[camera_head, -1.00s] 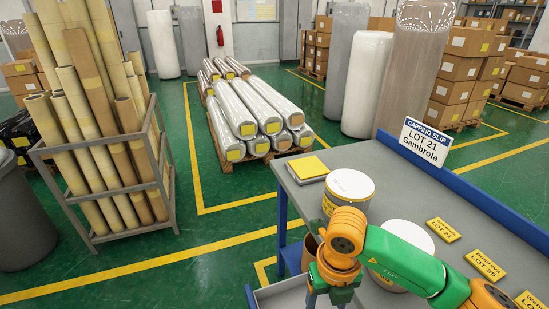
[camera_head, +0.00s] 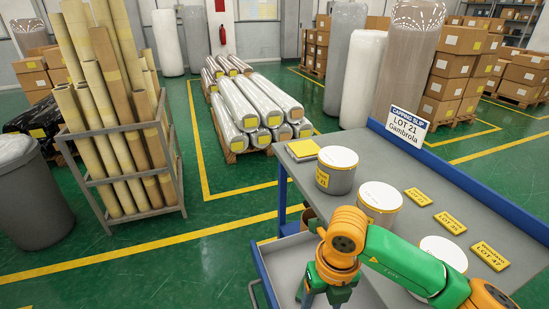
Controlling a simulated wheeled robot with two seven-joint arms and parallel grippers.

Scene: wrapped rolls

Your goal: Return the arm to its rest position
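My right arm, orange and green, comes in from the lower right over the grey cart. Its gripper (camera_head: 325,295) points down at the bottom edge, over the cart's lower tray (camera_head: 290,255). The fingertips are cut off by the frame edge, so I cannot tell how far apart they are. I see nothing held in the visible part. My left arm and gripper are not in view.
The cart top (camera_head: 395,172) holds white-lidded cans (camera_head: 337,170), yellow lot tags (camera_head: 450,222), a yellow pad (camera_head: 302,149) and a sign reading LOT 21 Gambrola (camera_head: 405,125). A tube rack (camera_head: 130,175) and a pallet of wrapped rolls (camera_head: 255,110) stand beyond. Green floor between is clear.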

